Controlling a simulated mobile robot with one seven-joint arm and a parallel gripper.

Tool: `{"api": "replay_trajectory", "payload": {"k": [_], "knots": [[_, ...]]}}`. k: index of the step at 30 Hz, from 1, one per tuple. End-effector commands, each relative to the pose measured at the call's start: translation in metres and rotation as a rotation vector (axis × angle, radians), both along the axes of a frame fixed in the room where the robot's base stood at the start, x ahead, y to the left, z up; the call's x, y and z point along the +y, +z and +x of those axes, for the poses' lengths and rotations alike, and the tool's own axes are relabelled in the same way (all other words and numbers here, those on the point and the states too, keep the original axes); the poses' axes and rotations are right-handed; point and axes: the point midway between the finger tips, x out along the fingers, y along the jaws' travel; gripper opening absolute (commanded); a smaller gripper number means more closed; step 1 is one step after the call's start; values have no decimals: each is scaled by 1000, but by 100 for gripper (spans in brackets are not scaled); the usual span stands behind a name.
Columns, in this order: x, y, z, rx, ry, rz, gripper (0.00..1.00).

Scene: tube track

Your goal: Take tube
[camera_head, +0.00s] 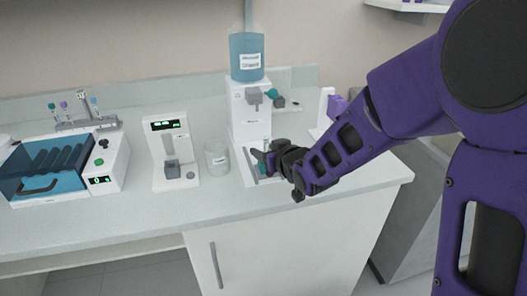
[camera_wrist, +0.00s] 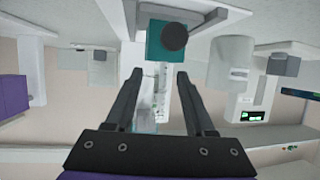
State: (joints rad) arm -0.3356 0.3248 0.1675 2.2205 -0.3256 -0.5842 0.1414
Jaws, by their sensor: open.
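My gripper (camera_head: 264,160) is at the base of the white dispenser (camera_head: 245,118), at the front of the counter. In the wrist view, which looks upside down, my gripper (camera_wrist: 160,73) is open, with a finger on each side. A narrow pale, clear-looking piece with fine marks (camera_wrist: 160,95) shows between the fingers. It looks like a tube, but I cannot tell how near it is. A teal piece with a dark round end (camera_wrist: 158,45) shows just beyond the fingertips. The gripper hides part of the dispenser base in the head view.
A blue bottle (camera_head: 246,60) tops the dispenser. A beaker (camera_head: 216,158) and a small device with a display (camera_head: 168,150) stand left of it. Farther left are a blue-lidded machine (camera_head: 48,165) and a rack (camera_head: 88,124) with several capped tubes. The counter's front strip (camera_head: 120,215) is clear.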

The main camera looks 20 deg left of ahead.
Motion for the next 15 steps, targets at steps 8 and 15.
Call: {"api": "replay_trajectory", "payload": {"k": [8,15], "knots": [[0,0,0,0,0,0,33],[0,0,0,0,0,0,0]]}}
